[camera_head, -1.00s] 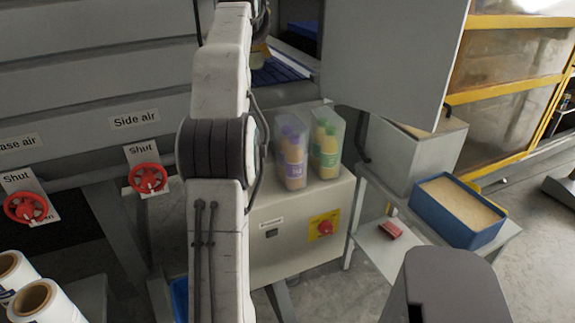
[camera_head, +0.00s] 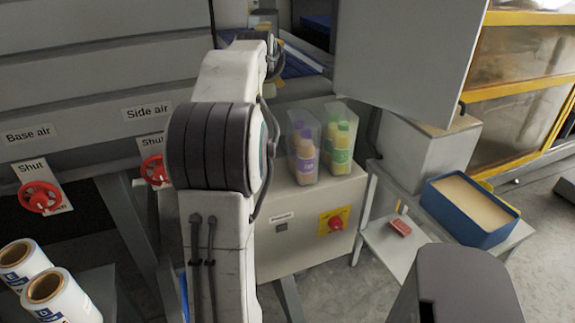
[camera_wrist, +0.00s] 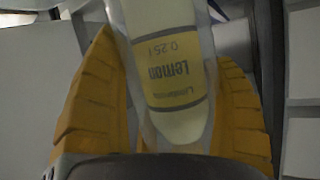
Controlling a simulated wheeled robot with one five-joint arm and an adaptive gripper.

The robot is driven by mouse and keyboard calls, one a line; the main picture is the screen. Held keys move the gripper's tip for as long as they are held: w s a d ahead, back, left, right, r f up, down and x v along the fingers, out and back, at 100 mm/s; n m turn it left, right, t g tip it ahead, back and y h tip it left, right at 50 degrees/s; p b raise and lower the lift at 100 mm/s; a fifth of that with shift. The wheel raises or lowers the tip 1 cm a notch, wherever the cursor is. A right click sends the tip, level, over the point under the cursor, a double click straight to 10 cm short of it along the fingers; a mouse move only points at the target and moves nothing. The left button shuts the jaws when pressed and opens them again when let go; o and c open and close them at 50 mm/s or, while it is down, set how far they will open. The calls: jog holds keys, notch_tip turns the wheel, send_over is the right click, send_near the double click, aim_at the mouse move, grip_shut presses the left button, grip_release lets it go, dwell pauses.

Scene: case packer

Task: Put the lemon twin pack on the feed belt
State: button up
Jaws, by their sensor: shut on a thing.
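The lemon twin pack (camera_wrist: 170,70) fills the middle of the wrist view: a pale yellow bottle with a yellow "Lemon 0.25 l" label, in clear wrap. My gripper (camera_wrist: 168,125) is shut on it, an orange ridged finger on each side. In the head view my arm reaches up and away, and my gripper is mostly hidden behind it. The feed belt (camera_head: 298,66) is the blue surface at the top middle, right beside the arm's far end. I cannot tell whether the pack touches the belt.
Two other twin packs, one purple-capped (camera_head: 304,150) and one green-capped (camera_head: 339,145), stand on a grey cabinet (camera_head: 300,245). A large grey panel (camera_head: 405,60) hangs right of the belt. A blue tray (camera_head: 463,230) sits on a right-hand shelf. Red valves are at left.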

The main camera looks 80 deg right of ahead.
notch_tip(320, 180, down, 27)
jog(key=shift+r+b, duration=0.1)
jog(key=shift+b, duration=1)
jog(key=shift+f, duration=0.2)
jog(key=o, duration=1.2)
jog(key=shift+f, duration=0.1)
jog(key=shift+a+r, duration=0.15)
jog(key=shift+r, duration=0.05)
jog(key=b+v, duration=0.1)
jog(key=v, duration=1)
jog(key=shift+s+a+r+b, duration=0.1)
jog(key=shift+a+r+b, duration=0.1)
jog(key=shift+a+b, duration=0.15)
